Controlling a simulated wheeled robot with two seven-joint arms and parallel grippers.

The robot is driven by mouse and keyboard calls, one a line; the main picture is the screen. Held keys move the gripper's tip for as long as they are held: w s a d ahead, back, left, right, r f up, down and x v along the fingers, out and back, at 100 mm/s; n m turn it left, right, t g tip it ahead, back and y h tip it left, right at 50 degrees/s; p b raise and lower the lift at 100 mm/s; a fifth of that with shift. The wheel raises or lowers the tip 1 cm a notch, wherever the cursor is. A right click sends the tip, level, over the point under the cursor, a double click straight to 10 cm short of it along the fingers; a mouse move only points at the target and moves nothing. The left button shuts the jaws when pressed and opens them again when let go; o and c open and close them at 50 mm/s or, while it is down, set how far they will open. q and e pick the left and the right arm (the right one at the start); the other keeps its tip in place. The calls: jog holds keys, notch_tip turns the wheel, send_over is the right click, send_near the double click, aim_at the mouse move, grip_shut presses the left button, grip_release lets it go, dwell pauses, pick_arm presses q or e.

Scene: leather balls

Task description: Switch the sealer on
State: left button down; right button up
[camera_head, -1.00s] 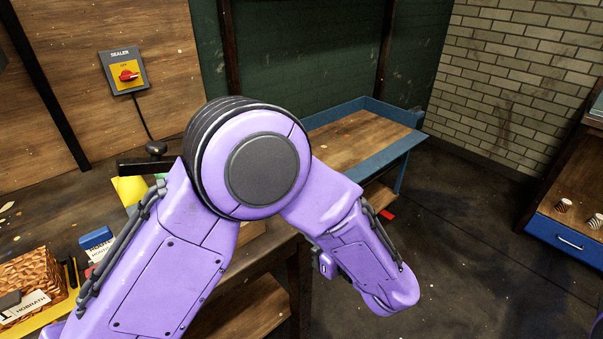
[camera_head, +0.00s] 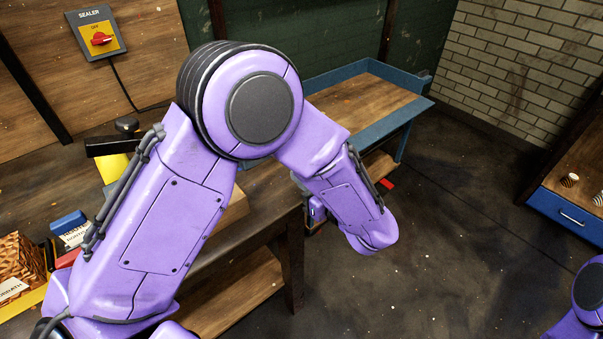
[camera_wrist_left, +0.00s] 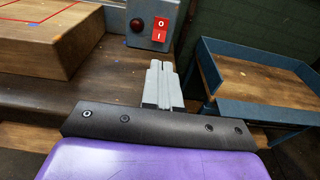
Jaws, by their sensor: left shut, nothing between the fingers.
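In the left wrist view, a grey box (camera_wrist_left: 124,8) carries a red rocker (camera_wrist_left: 160,29) marked O and I, beside a dark red dome (camera_wrist_left: 137,26). My left gripper (camera_wrist_left: 158,82) is shut and empty, below and in front of the rocker, apparently apart from it. In the head view my left arm hides the box and most of that gripper. My right gripper is out of view.
A wooden block (camera_wrist_left: 45,48) stands left of the gripper on the workbench (camera_head: 40,190). A blue-rimmed table (camera_head: 375,95) stands beyond, to the right. A blue drawer (camera_head: 562,215) is at far right. The floor between is mostly clear.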

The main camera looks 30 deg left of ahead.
aim_at(275, 171)
pick_arm(q)
jog(key=p+x, duration=0.2)
jog(key=x, duration=0.8)
jog(key=shift+a, duration=0.3)
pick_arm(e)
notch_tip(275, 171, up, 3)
pick_arm(q)
jog(key=shift+a+f+b, duration=0.3)
jog(key=shift+f+b, duration=0.2)
jog(key=shift+b, duration=0.6)
jog(key=shift+d+r+b, duration=0.1)
jog(key=shift+r+b, duration=0.3)
jog(key=shift+b, duration=0.05)
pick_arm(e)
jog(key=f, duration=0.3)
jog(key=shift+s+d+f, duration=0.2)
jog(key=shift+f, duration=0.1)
pick_arm(q)
jog(key=shift+d+f, duration=0.1)
jog(key=shift+d, duration=0.2)
jog(key=v, duration=0.7)
jog(key=shift+d, duration=0.1)
jog(key=shift+s+d, duration=0.15)
jog(key=shift+s, duration=0.1)
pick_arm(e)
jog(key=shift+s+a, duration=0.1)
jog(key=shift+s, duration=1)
